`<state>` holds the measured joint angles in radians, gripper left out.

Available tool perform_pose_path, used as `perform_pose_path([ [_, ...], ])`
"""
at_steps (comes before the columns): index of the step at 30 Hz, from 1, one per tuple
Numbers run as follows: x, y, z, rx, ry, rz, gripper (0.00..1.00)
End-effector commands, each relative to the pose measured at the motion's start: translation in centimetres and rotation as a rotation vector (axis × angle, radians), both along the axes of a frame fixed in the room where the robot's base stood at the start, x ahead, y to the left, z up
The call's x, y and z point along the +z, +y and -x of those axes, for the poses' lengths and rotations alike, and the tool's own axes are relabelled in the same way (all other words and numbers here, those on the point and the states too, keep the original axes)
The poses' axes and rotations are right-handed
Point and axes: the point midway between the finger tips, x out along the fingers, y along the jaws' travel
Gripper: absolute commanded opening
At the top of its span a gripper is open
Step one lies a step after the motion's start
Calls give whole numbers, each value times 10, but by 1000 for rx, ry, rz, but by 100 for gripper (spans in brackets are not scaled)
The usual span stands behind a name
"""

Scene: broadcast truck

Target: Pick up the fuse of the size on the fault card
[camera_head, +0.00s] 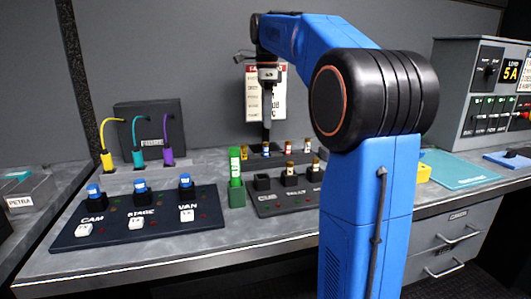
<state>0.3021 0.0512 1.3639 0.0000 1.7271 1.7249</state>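The red-topped fault card (281,96) is on the back wall; my wrist covers part of it and its text is too small to read. Small fuses stand in a dark rack (251,164) at the back of the bench: one with a blue band (266,151), a red one (282,145) and others. More fuses (290,168) stand in a dark fuse panel (266,206) in front. My gripper (267,143) points straight down at the blue-banded fuse. Its fingers look narrow and dark; whether they are open, or touch that fuse, cannot be told.
A green tube (235,165) stands in a green holder left of the panel. A switch panel (140,218) with blue caps lies further left. A grey box (485,95) at right shows "5 A". My arm hides the bench's right middle.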

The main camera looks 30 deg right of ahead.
Motion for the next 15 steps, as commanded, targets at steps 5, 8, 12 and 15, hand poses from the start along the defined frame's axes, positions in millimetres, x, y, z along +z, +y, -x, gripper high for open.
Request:
perform_pose_path([
  [5,-19,0,0,0,0,0,38],
  [8,-23,0,0,0,0,0,38],
  [12,-34,2,0,1,1,0,38],
  [15,-48,3,0,0,1,0,38],
])
